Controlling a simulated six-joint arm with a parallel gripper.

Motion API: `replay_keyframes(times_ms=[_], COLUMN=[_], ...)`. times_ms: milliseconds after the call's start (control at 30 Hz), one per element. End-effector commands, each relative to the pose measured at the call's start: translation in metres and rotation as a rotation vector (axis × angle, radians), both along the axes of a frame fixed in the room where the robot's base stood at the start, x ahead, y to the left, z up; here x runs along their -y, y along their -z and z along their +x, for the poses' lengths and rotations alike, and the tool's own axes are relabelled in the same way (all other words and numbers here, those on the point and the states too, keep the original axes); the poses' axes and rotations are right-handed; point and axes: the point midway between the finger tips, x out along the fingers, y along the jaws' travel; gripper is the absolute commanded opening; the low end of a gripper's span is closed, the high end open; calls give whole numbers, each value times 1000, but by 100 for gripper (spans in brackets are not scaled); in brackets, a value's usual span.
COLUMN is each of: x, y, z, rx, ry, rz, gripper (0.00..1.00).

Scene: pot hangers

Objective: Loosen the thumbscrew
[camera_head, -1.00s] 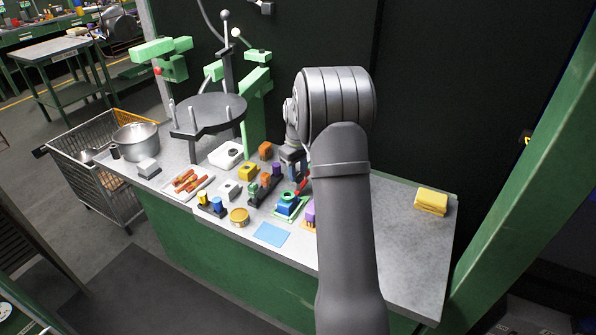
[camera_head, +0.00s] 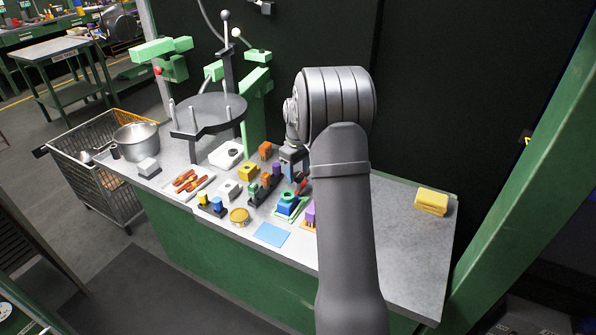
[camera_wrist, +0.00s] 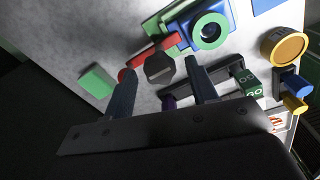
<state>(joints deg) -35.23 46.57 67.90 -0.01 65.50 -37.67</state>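In the wrist view, a dark grey faceted knob (camera_wrist: 159,68) lies just beyond my gripper, between the lines of the two fingers; it may be the thumbscrew, but I cannot tell for sure. A red bar (camera_wrist: 146,54) runs beside it. My gripper (camera_wrist: 160,68) is open, with its fingers wide apart and no contact with the knob visible. In the head view my gripper (camera_head: 296,173) points down over the back of the bench, near the red part (camera_head: 302,186). My arm hides part of this area, and the knob cannot be made out there.
A green and blue block with a round ring (camera_wrist: 210,30) stands close to the fingers. A dark rack (camera_wrist: 228,80) and yellow tin (camera_wrist: 285,46) are nearby. The round grey stand (camera_head: 210,108) rises at left. Bench space is free around the yellow sponge (camera_head: 431,201).

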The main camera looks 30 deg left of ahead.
Motion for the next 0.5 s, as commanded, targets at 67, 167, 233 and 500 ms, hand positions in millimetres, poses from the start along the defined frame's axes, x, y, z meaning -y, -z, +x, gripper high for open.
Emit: replay_keyframes(times_ms=[67, 167, 233, 500], x=[0, 0, 0, -1], y=[0, -1, -6, -57], z=[0, 0, 0, 1], rx=[0, 0, 1, 4], ry=[0, 0, 1, 1], rz=[0, 0, 1, 3], gripper=[53, 53, 53, 53])
